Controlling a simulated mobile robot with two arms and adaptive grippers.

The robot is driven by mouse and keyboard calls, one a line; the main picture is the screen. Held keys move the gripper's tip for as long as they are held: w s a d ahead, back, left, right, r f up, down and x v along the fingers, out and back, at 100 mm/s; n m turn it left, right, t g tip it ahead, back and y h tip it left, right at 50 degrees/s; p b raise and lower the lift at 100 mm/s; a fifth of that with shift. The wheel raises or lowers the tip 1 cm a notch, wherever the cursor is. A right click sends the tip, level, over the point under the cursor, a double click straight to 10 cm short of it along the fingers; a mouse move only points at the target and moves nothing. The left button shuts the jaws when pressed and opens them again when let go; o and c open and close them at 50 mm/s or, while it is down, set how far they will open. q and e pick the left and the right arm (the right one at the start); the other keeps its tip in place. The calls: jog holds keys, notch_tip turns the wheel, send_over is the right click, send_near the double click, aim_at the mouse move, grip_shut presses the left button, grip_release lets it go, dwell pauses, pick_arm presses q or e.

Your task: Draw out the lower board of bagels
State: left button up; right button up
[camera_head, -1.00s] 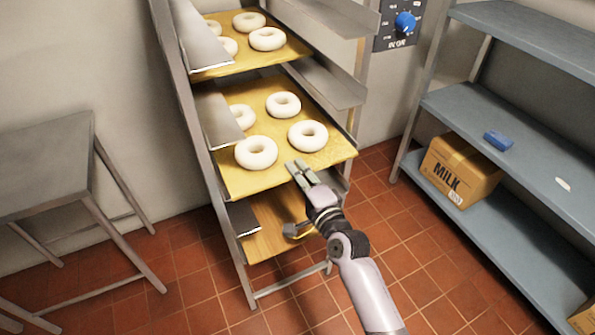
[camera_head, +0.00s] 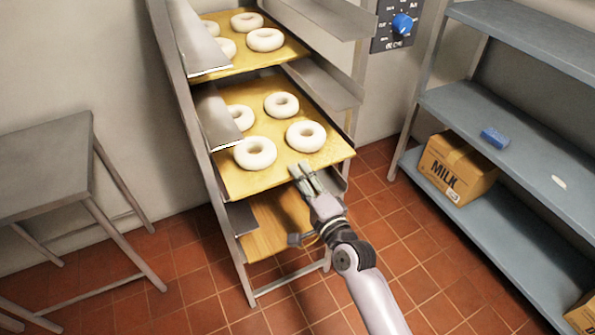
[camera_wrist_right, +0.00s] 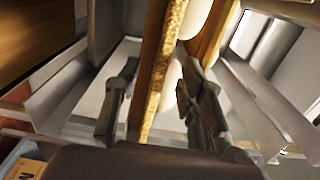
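The lower board of bagels (camera_head: 232,184) is a yellow, floury board on the middle level of the metal rack, bearing several pale bagels (camera_head: 256,153). My right gripper (camera_head: 304,182) is at its front edge, right of centre. In the right wrist view the board's edge (camera_wrist_right: 158,85) runs between the two separated fingers of my right gripper (camera_wrist_right: 155,105). A gap shows on either side of the board, so the fingers are around it, not closed on it. My left gripper is not in view.
The rack (camera_head: 192,130) holds an upper board of bagels (camera_head: 213,69) above and a bare wooden board (camera_head: 265,232) below. A blue shelf unit (camera_head: 500,112) with a milk box (camera_head: 457,168) stands right, a metal table (camera_head: 45,165) left. Tiled floor in front is free.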

jog(key=shift+p+v, duration=0.55)
jog(key=shift+v, duration=1.5)
jog(key=shift+f, duration=0.1)
jog(key=s+d+f+n+g+h, duration=0.2)
jog(key=s+d+f, duration=0.15)
jog(key=f, duration=0.75)
jog(key=s+d+f+n+g+h, duration=0.15)
jog(key=s+f, duration=0.25)
jog(key=f, duration=0.6)
jog(key=s+d+f+n+g+h, duration=0.1)
jog(key=s+d+f+n+g, duration=0.25)
jog(key=f, duration=0.75)
jog(key=s+d+f+n+g+h, duration=0.1)
jog(key=s+d+f, duration=0.3)
jog(key=s, duration=0.7)
jog(key=s+d+f+n+g+h, duration=0.1)
jog(key=s+d+f+n+g, duration=0.3)
jog(key=s+f, duration=0.5)
jog(key=s+d+f+n+g+h, duration=0.2)
jog(key=s+d+f, duration=0.3)
jog(key=s, duration=0.9)
notch_tip(320, 180, down, 2)
jog(key=shift+s+d+f+n+g, duration=0.1)
jog(key=shift+s+d+n+g, duration=0.25)
jog(key=shift+d+n+g, duration=0.05)
